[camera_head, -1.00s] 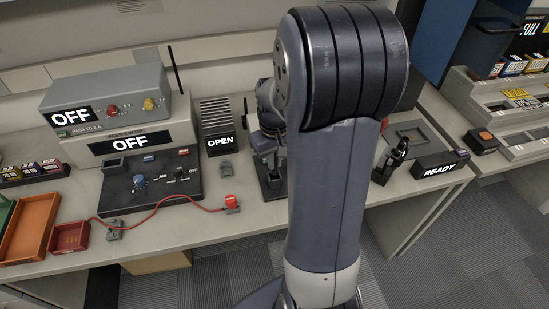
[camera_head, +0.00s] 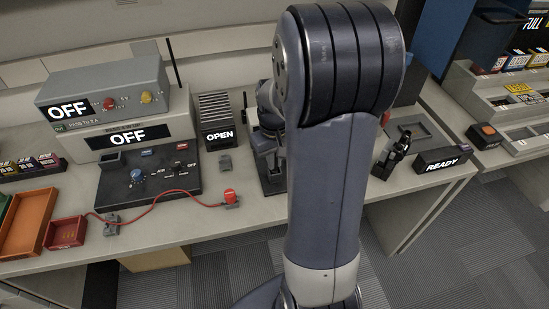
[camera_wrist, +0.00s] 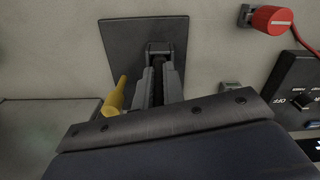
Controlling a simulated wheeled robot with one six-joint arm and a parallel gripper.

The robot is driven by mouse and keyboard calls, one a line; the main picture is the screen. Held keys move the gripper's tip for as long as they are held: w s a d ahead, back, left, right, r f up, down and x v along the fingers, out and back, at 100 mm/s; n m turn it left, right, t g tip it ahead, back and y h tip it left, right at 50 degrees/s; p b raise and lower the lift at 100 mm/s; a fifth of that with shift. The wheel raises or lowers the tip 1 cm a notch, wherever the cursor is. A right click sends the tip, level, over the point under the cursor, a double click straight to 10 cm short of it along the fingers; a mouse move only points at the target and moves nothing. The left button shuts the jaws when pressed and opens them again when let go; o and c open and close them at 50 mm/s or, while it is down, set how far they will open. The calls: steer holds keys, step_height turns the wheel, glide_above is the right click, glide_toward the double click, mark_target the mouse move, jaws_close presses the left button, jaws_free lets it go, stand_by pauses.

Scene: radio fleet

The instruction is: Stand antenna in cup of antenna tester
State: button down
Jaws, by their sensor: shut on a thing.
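My gripper (camera_wrist: 161,65) shows in the wrist view, its two grey fingers close together around a narrow dark thing over a dark square plate (camera_wrist: 118,35). I cannot tell whether the held thing is the antenna. In the head view my gripper (camera_head: 268,160) is partly hidden by my arm, low over the same plate (camera_head: 276,188). A thin dark upright rod (camera_head: 245,99) shows just left of it; its foot is hidden. A finned box reading OPEN (camera_head: 218,136) stands to the left and may be the antenna tester. No cup is clearly visible.
A red-capped plug (camera_head: 230,196) on a red cable lies left of my gripper. A black control panel (camera_head: 150,192) and boxes reading OFF (camera_head: 105,88) stand further left. A READY box (camera_head: 445,161) is at right. A yellow piece (camera_wrist: 116,97) lies beside the fingers.

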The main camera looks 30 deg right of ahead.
steer(key=shift+f, duration=0.25)
steer(key=c, duration=1.4)
jaws_free()
steer(key=shift+c, duration=0.2)
steer(key=shift+r, duration=0.1)
step_height(320, 180, up, 11)
steer(key=shift+f, duration=0.15)
steer(key=shift+f, duration=0.1)
step_height(320, 180, down, 11)
steer(key=shift+r, duration=0.55)
